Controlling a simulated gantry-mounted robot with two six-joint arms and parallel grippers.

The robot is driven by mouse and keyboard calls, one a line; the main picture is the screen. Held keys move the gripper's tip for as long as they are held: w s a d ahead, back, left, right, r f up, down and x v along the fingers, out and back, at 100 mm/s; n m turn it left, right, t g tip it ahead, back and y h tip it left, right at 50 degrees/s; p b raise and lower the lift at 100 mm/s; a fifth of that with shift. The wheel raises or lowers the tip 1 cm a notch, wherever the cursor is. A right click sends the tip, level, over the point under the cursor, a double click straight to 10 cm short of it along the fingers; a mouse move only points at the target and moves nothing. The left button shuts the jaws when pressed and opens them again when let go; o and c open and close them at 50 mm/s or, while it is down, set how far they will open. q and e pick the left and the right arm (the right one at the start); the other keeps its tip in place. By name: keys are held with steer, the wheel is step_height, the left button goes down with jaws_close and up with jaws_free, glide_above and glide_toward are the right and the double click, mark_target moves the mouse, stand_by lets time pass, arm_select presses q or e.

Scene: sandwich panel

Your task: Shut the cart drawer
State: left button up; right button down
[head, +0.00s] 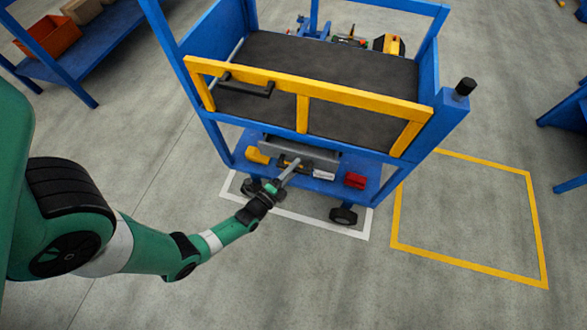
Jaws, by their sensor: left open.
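The blue cart (446,118) stands in the middle of the head view, with yellow rails (350,97) and a dark upper deck (325,66). Low on its near side is a blue drawer or shelf level (334,187) holding several small items; I cannot tell how far out a drawer stands. A grey panel (310,157) lies behind the items. My left gripper (291,171) is open in front of this level, overlapping the items in the picture; contact cannot be told. My right gripper is not in view.
A caster wheel (343,216) stands near the white floor outline. A yellow floor outline (470,275) surrounds clear floor at right. A blue bench (78,67) with an orange bin (48,37) stands at upper left. Blue furniture (566,116) edges in at right.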

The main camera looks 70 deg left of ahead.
arm_select(q)
steer(key=shift+c, duration=0.3)
jaws_close()
stand_by(1.1)
